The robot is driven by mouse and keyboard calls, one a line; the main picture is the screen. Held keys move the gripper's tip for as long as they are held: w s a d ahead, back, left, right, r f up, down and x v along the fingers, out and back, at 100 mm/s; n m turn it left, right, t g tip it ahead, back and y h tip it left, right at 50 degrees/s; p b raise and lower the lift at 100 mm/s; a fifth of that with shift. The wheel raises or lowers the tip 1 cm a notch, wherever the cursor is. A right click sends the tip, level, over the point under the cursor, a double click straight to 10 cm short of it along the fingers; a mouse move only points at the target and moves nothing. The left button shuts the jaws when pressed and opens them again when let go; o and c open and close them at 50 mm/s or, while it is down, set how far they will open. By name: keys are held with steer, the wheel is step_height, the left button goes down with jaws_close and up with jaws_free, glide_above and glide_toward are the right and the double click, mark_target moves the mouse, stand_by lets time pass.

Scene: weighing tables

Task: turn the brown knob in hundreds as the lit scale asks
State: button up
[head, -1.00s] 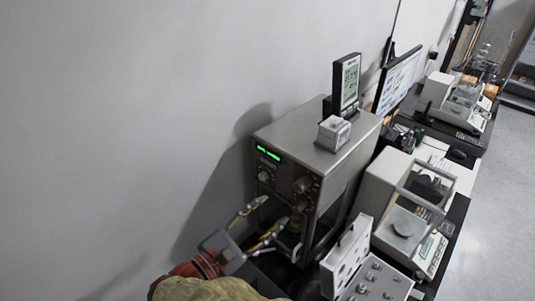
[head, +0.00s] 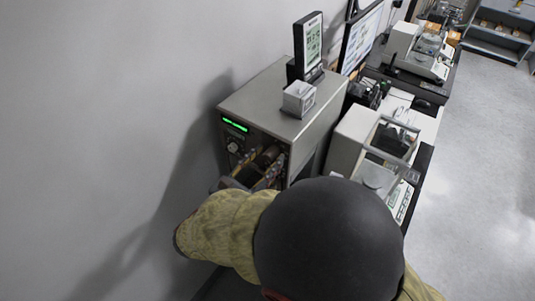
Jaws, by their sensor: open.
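The lit scale (head: 282,98) is a tall grey cabinet against the wall, with a green glowing display (head: 235,125) at the upper left of its front panel. The display text is too small to read. A pale round knob (head: 233,147) sits below the display. A brown knob (head: 270,153) shows at the right part of the panel, partly hidden by my gripper. My gripper (head: 258,172) is open at the panel, its fingers close to the brown knob. I cannot tell whether they touch it. My arm hides the lower front.
To the right are a white balance (head: 357,130), a monitor (head: 361,38) and another balance (head: 420,50) farther back. Open floor (head: 485,150) lies at the right.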

steer(key=shift+w+d, duration=0.35)
steer(key=shift+w, duration=0.3)
steer(key=c, duration=0.3)
steer(key=c, duration=0.8)
jaws_close()
steer(key=shift+r+p, duration=0.15)
steer(key=shift+p, duration=0.35)
